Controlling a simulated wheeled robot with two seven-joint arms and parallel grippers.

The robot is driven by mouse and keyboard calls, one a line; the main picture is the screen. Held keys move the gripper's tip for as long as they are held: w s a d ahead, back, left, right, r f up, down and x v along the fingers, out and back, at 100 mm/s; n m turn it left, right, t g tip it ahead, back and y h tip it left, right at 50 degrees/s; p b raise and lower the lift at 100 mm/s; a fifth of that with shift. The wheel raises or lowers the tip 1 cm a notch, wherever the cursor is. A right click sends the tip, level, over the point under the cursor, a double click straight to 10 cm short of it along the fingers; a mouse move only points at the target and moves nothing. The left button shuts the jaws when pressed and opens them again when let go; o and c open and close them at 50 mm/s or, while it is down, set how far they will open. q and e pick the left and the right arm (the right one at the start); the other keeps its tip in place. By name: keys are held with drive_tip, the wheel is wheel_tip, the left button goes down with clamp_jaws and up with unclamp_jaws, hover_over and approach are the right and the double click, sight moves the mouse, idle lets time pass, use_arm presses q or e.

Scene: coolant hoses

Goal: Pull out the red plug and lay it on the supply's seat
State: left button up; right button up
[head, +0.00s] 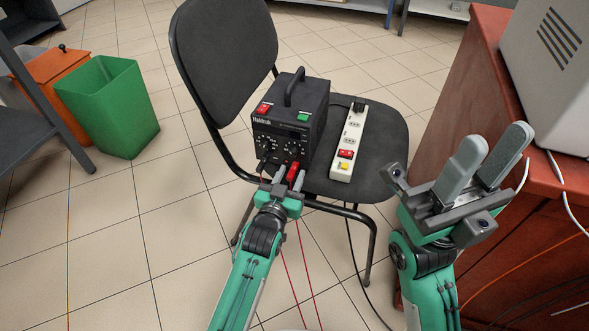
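The red plug (293,172) is at the lower front of the black power supply (291,126), at the lower right of its panel. The supply stands on the dark seat of a chair (378,151). My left gripper (288,174) is at the plug, with one grey finger on either side of it. I cannot tell whether the fingers press on it. The plug's tip and socket are too small to tell whether it is fully in. My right gripper (482,163) is open and empty, right of the chair, near the red cabinet.
A white power strip (349,143) with a red switch lies on the seat right of the supply. A dark plug (262,163) sits at the panel's lower left. Red leads (306,262) hang below. The red cabinet (480,75) stands close on the right.

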idle(0.5)
use_arm(q)
drive_tip(key=shift+p, duration=0.5)
idle(0.4)
drive_tip(key=shift+p, duration=0.45)
clamp_jaws()
drive_tip(key=shift+s, duration=0.1)
